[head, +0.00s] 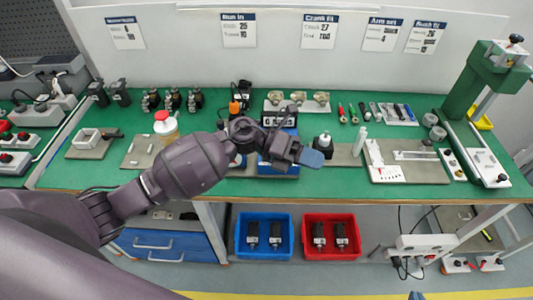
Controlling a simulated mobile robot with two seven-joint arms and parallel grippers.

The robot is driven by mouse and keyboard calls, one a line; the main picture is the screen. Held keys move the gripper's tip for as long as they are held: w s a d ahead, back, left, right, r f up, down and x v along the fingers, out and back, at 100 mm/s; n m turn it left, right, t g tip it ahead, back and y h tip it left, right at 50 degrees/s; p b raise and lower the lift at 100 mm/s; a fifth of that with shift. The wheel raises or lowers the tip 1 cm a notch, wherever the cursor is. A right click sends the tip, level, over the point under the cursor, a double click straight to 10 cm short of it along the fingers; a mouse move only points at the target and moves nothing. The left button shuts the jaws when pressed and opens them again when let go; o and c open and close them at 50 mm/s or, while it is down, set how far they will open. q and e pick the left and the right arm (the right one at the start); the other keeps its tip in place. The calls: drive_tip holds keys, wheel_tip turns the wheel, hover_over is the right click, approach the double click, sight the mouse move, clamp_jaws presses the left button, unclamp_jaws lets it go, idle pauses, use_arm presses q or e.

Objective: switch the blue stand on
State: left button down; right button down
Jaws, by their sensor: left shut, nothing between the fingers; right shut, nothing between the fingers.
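The blue stand (284,171) is on the green bench at the middle, mostly hidden behind my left arm. My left gripper (313,158) has a blue tip, is shut and empty, and is in front of the stand's right side. Whether it touches the stand cannot be told. A small blue tip at the bottom edge looks like my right gripper (416,296); it is shut and the rest is out of frame.
A grey board with small parts (408,173) and a green press (485,80) are further right. Blue (263,251) and red (332,254) bins are below the bench.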

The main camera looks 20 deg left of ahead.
use_arm(q)
drive_tip(key=w+a+m+y+b, duration=0.2)
drive_tip(key=w+a+m+y, duration=0.6)
drive_tip(key=w+a+y, duration=0.3)
drive_tip(key=a+y, duration=0.3)
drive_tip(key=y, duration=0.2)
drive_tip(key=shift+w+a+r+g, duration=0.2)
drive_tip(key=shift+w+r+g, duration=0.1)
drive_tip(key=shift+g, duration=0.1)
drive_tip(key=f, duration=0.4)
drive_tip(key=s+f, duration=0.1)
drive_tip(key=f, duration=0.7)
drive_tip(key=shift+s+d+f, duration=0.25)
drive_tip(key=shift+d+f, duration=0.05)
drive_tip(key=shift+f, duration=0.05)
drive_tip(key=shift+s+f, duration=0.1)
drive_tip(key=shift+f, duration=0.5)
